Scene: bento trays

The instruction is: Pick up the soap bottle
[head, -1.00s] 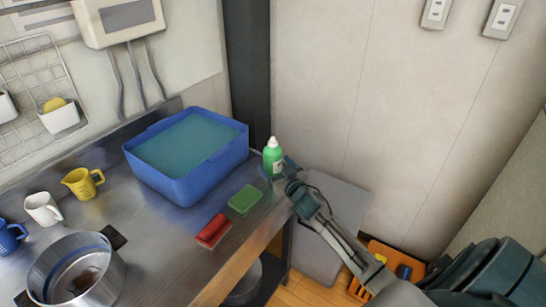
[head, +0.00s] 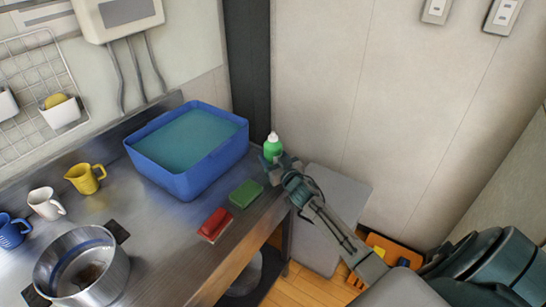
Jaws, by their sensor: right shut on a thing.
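The soap bottle (head: 273,147) is green with a white cap. It stands upright at the right end of the steel counter, just right of the blue basin. My right gripper (head: 274,160) is at the bottle and shut on it, with the arm reaching in from the lower right. The gripper and wrist hide the bottle's lower part, so I cannot tell whether its base touches the counter. My left gripper is out of view.
A blue basin (head: 186,183) of water stands close left of the bottle. A green sponge (head: 246,193) and a red brush (head: 215,225) lie near the counter's front edge. A metal pot (head: 88,290), a yellow jug (head: 84,179) and a white mug (head: 46,203) stand further left.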

